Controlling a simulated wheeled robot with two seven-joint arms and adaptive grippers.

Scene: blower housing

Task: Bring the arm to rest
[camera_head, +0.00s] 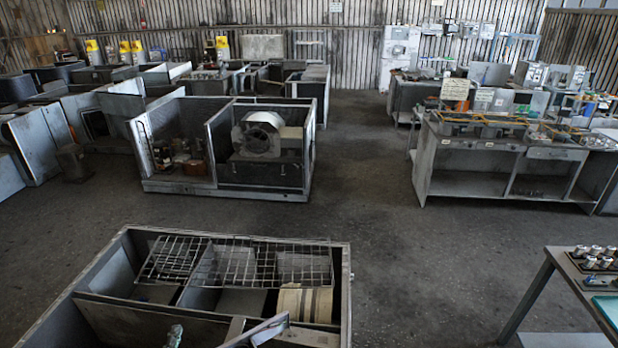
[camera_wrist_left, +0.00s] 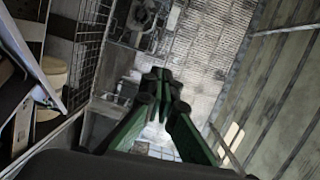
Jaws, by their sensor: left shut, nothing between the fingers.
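My left gripper (camera_wrist_left: 160,78) shows dark green fingers in the left wrist view. Its fingertips are together with nothing between them. In the head view only a small part of it (camera_head: 174,336) shows at the bottom edge, inside the outline of the open grey housing (camera_head: 340,262). The rest of the left arm is out of that view. The housing holds a wire grid (camera_head: 172,258) and a cream ribbed cylinder (camera_head: 304,303). I cannot tell whether the gripper touches the housing. My right gripper is not in view.
A table with metal parts (camera_head: 552,262) stands at the right. A panel with a slanted edge (camera_head: 262,332) rises near the gripper.

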